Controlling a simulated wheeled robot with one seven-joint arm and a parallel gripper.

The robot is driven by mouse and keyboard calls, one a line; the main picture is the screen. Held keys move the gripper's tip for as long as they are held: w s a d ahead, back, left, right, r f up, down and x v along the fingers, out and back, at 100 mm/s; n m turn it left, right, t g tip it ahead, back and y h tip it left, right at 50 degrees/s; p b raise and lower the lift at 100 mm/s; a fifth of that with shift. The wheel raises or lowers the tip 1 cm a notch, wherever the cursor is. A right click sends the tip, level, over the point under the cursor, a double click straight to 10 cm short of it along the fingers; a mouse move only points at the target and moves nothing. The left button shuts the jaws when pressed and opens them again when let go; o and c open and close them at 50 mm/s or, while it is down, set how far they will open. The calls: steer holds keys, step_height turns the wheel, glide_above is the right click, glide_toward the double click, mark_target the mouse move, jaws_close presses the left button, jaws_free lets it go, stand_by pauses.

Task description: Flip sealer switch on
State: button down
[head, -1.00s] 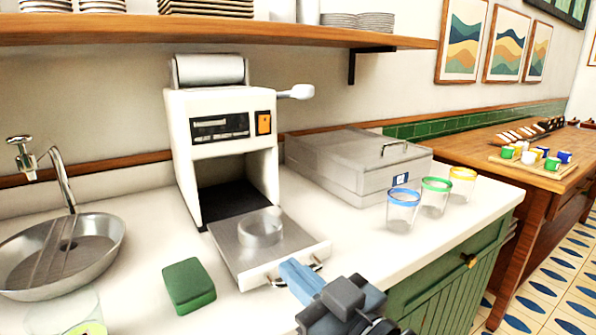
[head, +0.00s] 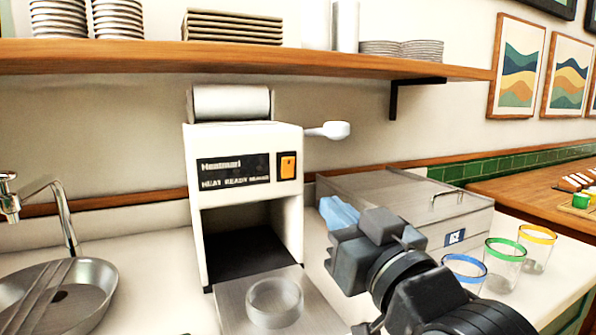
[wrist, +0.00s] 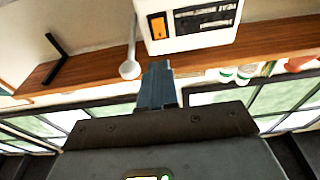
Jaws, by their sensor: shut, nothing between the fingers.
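The sealer (head: 243,140) is a white machine on the counter with a film roll on top and a dark opening below. Its orange rocker switch (head: 288,166) is on the front panel, right of the black label; the switch also shows in the wrist view (wrist: 158,26). I cannot tell which way the rocker is tilted. A white lever (head: 328,130) sticks out from the sealer's right side. My gripper (head: 338,212) is shut and empty, in front of the counter, lower right of the switch and apart from it. Its blue fingers show in the wrist view (wrist: 156,85).
A clear cup (head: 275,303) stands on the sealer's pulled-out tray (head: 235,303). A steel box (head: 400,200) and three glasses with blue, green and yellow rims (head: 503,268) stand at right. A steel basin (head: 95,300) is at left. A wooden shelf (head: 330,63) runs above.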

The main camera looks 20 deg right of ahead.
mark_target(288, 163)
steer(key=shift+w, duration=0.1)
steer(key=w, duration=0.4)
steer(key=w+r+p, duration=0.1)
steer(key=w, duration=0.4)
steer(key=w+r+p, duration=0.1)
steer(key=w, duration=0.3)
steer(key=shift+w+r, duration=0.2)
steer(key=shift+w, duration=0.1)
steer(key=shift+r, duration=0.1)
